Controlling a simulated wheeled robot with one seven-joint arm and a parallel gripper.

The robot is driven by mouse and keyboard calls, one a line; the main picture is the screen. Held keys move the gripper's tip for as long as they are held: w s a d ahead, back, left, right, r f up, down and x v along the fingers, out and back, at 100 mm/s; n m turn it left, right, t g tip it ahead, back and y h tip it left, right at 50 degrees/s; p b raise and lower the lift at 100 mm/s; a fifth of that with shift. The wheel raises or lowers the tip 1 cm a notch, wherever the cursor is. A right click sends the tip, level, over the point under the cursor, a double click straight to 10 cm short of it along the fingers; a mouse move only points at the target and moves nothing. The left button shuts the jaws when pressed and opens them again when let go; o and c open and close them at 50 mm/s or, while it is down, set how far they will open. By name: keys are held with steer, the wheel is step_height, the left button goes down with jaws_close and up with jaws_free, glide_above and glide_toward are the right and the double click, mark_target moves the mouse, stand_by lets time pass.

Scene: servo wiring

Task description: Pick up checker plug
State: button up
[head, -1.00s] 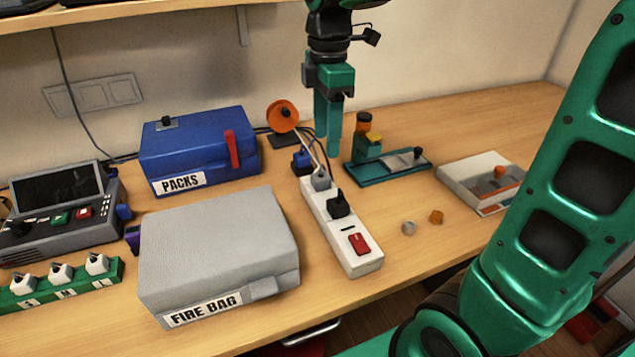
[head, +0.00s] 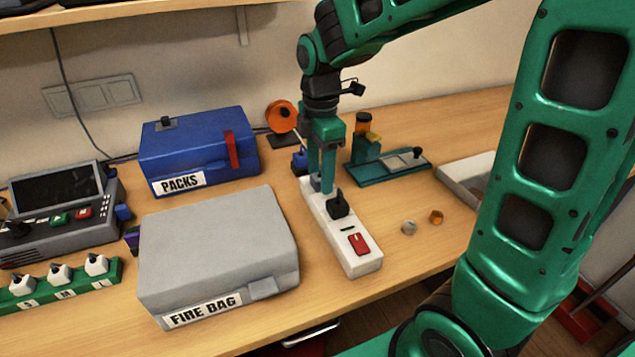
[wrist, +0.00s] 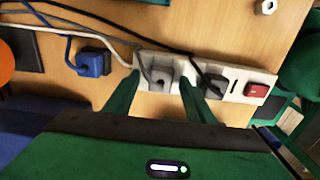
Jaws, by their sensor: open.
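A white power strip (head: 340,236) lies on the bench with a grey plug (head: 316,184), a black plug (head: 338,205) and a red switch (head: 359,243). A blue plug (wrist: 92,62) sits beyond the strip's far end. No plug is marked as the checker plug, so I cannot tell which it is. My gripper (head: 321,182) is down at the far end of the strip and open. In the wrist view its fingertips (wrist: 160,84) stand on either side of the grey plug (wrist: 158,72), with gaps visible. The fingers mostly hide this plug in the head view.
The grey FIRE BAG box (head: 218,245) stands left of the strip, and the blue PACKS box (head: 198,148) behind it. An orange spool (head: 282,116) and a teal fixture (head: 385,165) stand nearby. Cables run close to the left finger.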

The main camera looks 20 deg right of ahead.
steer(key=shift+f, duration=0.3)
steer(key=c, duration=1.2)
steer(key=shift+o, duration=0.2)
steer(key=shift+r, duration=0.1)
steer(key=shift+r, duration=0.6)
step_height(320, 180, up, 3)
steer(key=shift+f, duration=0.15)
steer(key=a+r, duration=0.7)
steer(key=a, duration=0.4)
steer(key=shift+s+a, duration=0.3)
steer(key=shift+s, duration=0.05)
